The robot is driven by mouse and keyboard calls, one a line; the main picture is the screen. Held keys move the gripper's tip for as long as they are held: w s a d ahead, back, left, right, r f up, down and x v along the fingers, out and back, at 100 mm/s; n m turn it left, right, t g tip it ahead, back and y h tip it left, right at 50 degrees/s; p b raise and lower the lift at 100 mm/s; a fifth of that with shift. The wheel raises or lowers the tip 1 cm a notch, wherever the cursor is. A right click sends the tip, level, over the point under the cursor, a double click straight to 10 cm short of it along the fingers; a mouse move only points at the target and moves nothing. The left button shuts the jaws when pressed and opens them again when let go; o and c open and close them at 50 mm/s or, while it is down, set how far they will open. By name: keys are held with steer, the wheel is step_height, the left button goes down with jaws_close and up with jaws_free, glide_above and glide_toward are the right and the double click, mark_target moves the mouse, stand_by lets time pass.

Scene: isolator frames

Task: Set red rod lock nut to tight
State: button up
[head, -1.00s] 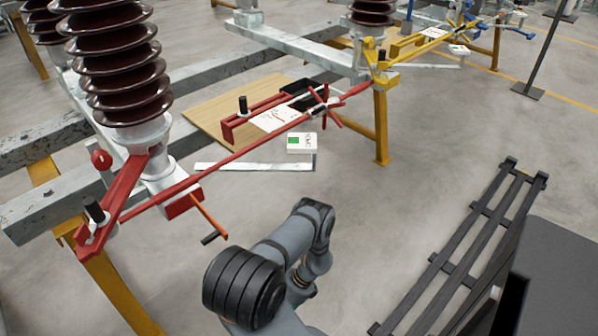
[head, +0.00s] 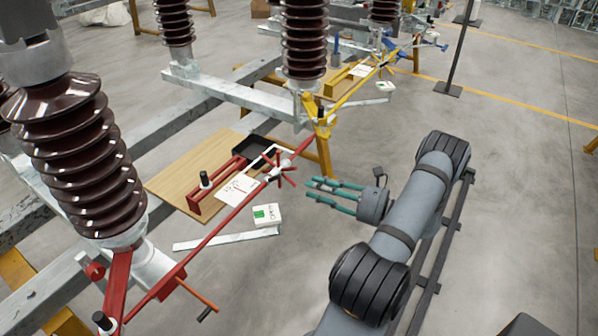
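The red rod (head: 222,225) runs from the lower left up to the yellow post. Near its upper end sits a pale coupling (head: 278,172) with several red spokes sticking out around it. The lock nut is too small to tell apart from this coupling, so its setting cannot be read. My gripper (head: 311,189), with long teal fingers, points left toward the spoked coupling. It is a short way right of the spokes in the picture, and depth between them is unclear. The fingers stand apart with nothing between them.
A white box with a green patch (head: 267,215) appears below the rod. A wooden board (head: 180,185) with a red bracket (head: 215,188) and a black tray (head: 250,150) lies behind it. A yellow post (head: 324,155) stands beyond the coupling. Grey floor is open between my arm and the rod.

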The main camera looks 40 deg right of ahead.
steer(key=p, duration=0.2)
glide_toward(272, 179)
steer(key=w, duration=0.1)
steer(key=w+a+r, duration=0.1)
steer(key=w, duration=0.3)
steer(key=shift+w+a+r, duration=0.15)
steer(key=shift+a+r, duration=0.1)
steer(key=shift+a, duration=0.1)
jaws_close()
steer(key=shift+d, duration=0.1)
